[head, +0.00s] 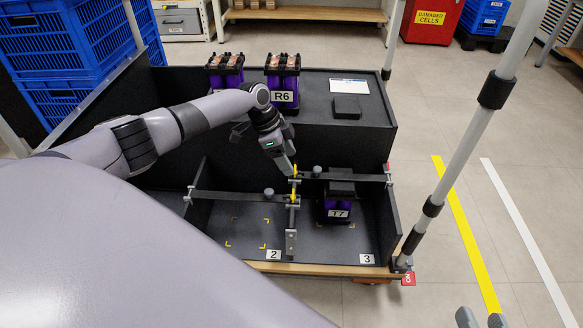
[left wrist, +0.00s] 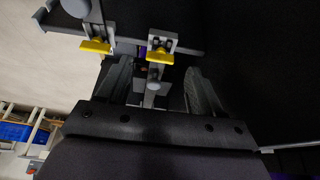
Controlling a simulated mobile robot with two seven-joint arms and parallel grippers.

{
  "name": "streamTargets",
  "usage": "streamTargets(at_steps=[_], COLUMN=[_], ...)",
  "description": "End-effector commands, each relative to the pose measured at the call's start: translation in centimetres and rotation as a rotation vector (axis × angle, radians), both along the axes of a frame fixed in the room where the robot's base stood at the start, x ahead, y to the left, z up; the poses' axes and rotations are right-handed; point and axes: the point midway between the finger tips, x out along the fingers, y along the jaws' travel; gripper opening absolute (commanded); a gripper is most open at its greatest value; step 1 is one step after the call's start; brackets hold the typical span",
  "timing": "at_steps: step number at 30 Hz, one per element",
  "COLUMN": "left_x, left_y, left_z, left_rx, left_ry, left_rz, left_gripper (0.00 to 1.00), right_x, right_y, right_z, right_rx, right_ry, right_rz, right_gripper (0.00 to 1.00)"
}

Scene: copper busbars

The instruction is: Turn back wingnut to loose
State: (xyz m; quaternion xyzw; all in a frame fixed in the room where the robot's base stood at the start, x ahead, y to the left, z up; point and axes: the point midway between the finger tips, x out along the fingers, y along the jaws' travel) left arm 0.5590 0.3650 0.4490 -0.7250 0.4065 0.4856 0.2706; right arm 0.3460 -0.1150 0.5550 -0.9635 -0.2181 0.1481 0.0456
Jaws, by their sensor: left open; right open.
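In the head view, two yellow wingnuts stand by the divider between compartments 2 and 3: an upper wingnut (head: 295,169) and a lower wingnut (head: 292,196). Black hold-down bars run left and right from there. The left wrist view shows one wingnut (left wrist: 97,46) at left and another wingnut (left wrist: 160,54) nearer the middle, both turned crosswise on grey brackets. My left gripper (head: 291,170) is open at the upper wingnut. Its fingers (left wrist: 158,85) stand either side of the middle wingnut's bracket; contact cannot be told. My right gripper (head: 481,319) is open and empty at the bottom edge.
A purple module T7 (head: 338,208) sits under the right bar in compartment 3. Compartment 2 (head: 245,236) is empty. Module R6 (head: 284,82) and another module (head: 226,72) stand behind. A grey post (head: 465,135) rises at the right.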

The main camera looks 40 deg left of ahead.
Motion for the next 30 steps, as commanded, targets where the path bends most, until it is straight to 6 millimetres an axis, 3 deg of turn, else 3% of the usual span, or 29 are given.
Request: streamTargets(at_steps=[1,6,16,17,21,22,30], left_x=[0.2,0.6,0.6,0.6,0.6,0.6,0.6], left_y=[-0.3,-0.9,-1.0,-1.0,-1.0,-1.0,-1.0], left_z=[-1.1,-2.4,-2.6,-2.6,-2.6,-2.6,-2.5], left_rx=[0.000,0.000,0.000,0.000,0.000,0.000,-0.001], left_ry=[-0.002,-0.002,-0.002,-0.002,-0.002,-0.002,-0.001], left_rz=[-0.001,0.000,0.000,0.000,0.000,0.000,0.021], left_gripper=[0.66,0.66,0.66,0.59,0.14,0.10,0.10], right_x=[-0.1,-0.2,-0.2,-0.2,-0.2,-0.2,-0.3], right_y=[-0.2,-0.6,-0.7,-0.7,-0.7,-0.7,-0.6], right_z=[-0.4,-0.2,0.1,0.1,0.1,0.1,0.5], right_rx=[-0.011,-0.040,-0.048,-0.048,-0.048,-0.048,-0.037], right_ry=[-0.017,-0.057,-0.068,-0.068,-0.068,-0.068,-0.057], right_rz=[-0.003,-0.012,-0.015,-0.015,-0.015,-0.015,-0.010], right_gripper=[0.43,0.43,0.43,0.43,0.43,0.43,0.43])
